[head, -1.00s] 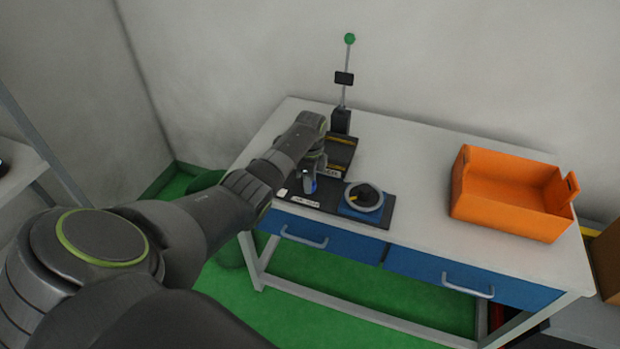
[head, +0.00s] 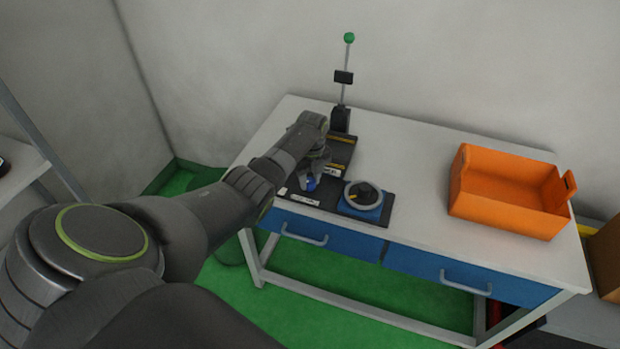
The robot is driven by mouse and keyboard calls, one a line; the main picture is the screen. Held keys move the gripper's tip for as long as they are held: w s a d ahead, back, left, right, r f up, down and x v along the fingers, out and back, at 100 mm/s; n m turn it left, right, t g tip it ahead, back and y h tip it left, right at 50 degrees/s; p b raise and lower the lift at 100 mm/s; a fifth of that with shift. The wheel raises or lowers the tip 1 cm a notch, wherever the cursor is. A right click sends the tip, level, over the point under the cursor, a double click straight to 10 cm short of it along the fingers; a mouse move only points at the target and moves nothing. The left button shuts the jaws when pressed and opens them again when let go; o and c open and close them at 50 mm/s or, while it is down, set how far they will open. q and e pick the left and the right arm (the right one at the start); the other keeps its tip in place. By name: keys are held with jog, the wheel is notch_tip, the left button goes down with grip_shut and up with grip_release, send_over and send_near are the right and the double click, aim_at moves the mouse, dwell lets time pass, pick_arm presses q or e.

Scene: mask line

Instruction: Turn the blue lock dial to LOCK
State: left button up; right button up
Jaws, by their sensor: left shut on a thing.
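My left gripper (head: 309,179) reaches down over the left part of a dark panel at the table's front edge. It is shut on a small blue part (head: 311,185), which looks like the blue lock dial; the fingers hide most of it and its pointing direction cannot be read. To its right, a round black knob (head: 366,191) in a grey ring sits on a blue base (head: 359,212), with a yellow mark at its left side. White labels on the panel are too small to read. My right gripper is not in view.
Behind the gripper stands a black post (head: 341,121) with a thin rod and green ball (head: 349,38). An orange bin (head: 505,207) stands on the right of the white table (head: 420,160). The tabletop between panel and bin is clear.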

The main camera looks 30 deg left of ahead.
aim_at(312, 180)
pick_arm(q)
jog(key=shift+r, duration=0.1)
dwell(0.4)
jog(key=o, duration=1)
jog(key=r, duration=1.7)
jog(key=shift+w+d+r, duration=0.1)
jog(key=shift+w+r, duration=0.05)
jog(key=shift+w, duration=0.1)
